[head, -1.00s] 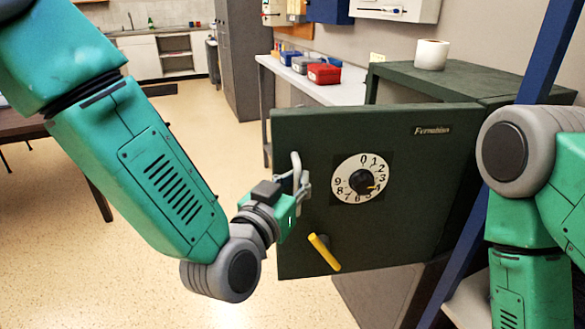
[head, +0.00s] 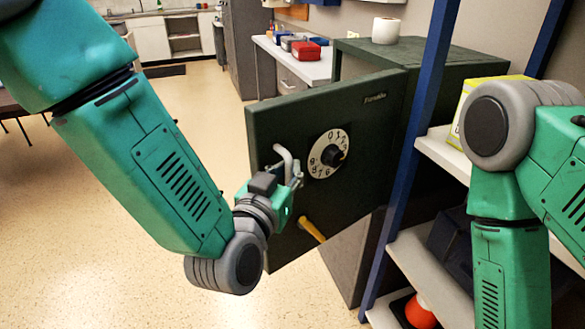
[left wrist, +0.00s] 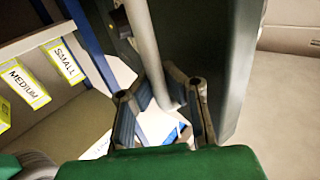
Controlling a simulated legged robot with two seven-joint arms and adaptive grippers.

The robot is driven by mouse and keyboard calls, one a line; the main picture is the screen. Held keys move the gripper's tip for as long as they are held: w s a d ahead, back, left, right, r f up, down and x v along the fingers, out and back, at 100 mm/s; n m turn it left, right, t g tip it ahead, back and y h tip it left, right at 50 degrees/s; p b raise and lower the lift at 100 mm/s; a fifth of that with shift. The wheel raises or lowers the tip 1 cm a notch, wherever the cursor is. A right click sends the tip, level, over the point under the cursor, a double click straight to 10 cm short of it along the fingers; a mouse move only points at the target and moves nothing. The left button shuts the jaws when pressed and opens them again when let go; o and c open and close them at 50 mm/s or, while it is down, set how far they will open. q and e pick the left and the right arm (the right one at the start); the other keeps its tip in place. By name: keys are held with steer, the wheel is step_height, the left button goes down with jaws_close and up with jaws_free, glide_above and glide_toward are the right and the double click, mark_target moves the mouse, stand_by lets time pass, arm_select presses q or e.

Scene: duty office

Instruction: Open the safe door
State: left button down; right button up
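The dark green safe (head: 440,65) stands at the centre right. Its door (head: 345,200) is swung out toward me, hinged on the right, with the safe's inside hidden. The door's front bears a white dial (head: 318,167), a yellow lever (head: 312,230) pointing down to the right and a grey bar handle (head: 283,155) near its free edge. My left gripper (head: 297,175) is at this handle. In the left wrist view, its fingers (left wrist: 160,85) close in from both sides on the grey handle (left wrist: 146,35). My right gripper is out of view; only the right arm shows.
A blue-framed shelf (head: 410,145) stands close on the right beside the safe, with an orange-red cone (head: 420,312) low down. A white roll (head: 386,30) sits on the safe. A bench with coloured boxes (head: 305,50) is behind.

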arm_select(q)
steer(key=shift+a+f, duration=0.1)
steer(key=shift+f, duration=0.1)
steer(key=c, duration=1.7)
jaws_free()
steer(key=shift+s, duration=0.1)
steer(key=shift+o, duration=0.6)
steer(key=shift+a+r, duration=0.15)
steer(key=shift+a, duration=0.05)
steer(key=shift+d, duration=0.15)
steer(key=shift+s, duration=0.3)
steer(key=v, duration=1.1)
steer(key=shift+s, duration=0.1)
